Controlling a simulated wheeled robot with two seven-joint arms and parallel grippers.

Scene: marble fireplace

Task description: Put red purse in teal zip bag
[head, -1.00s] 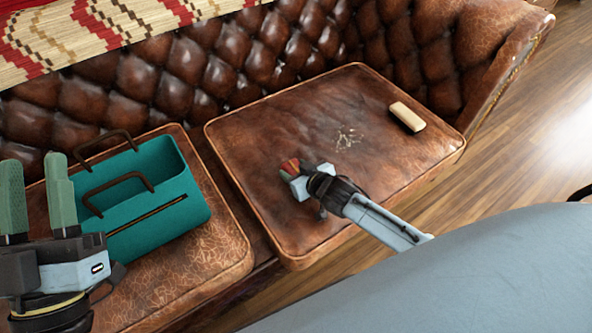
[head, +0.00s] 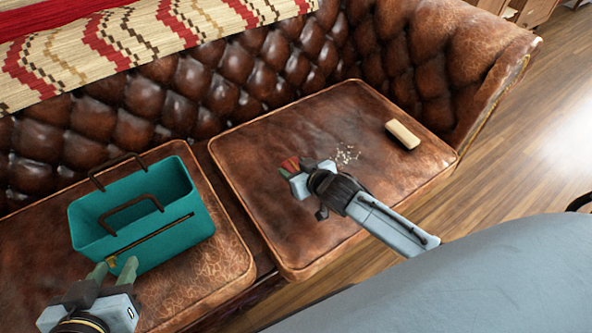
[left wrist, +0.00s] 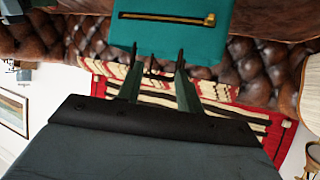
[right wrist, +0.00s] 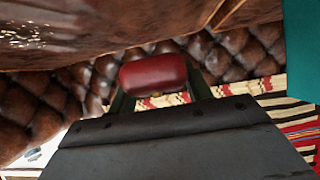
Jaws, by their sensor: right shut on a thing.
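The teal zip bag (head: 160,238) stands upright and open at the top on the left sofa cushion, with two brown handles and a zip on its front. The red purse (right wrist: 153,75) is between the fingers of my right gripper (right wrist: 160,92). In the head view the purse (head: 290,164) shows at the tip of the right gripper (head: 292,172), over the right cushion, apart from the bag. My left gripper (head: 117,268) is at the bag's lower front. Its fingers are apart and empty in the left wrist view (left wrist: 160,65), where the bag (left wrist: 170,35) shows just beyond them.
A cream block (head: 402,135) lies on the right cushion (head: 350,200), near pale specks. The tufted sofa back (head: 200,90) rises behind, with a patterned throw (head: 130,40) over it. A gap separates the two cushions.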

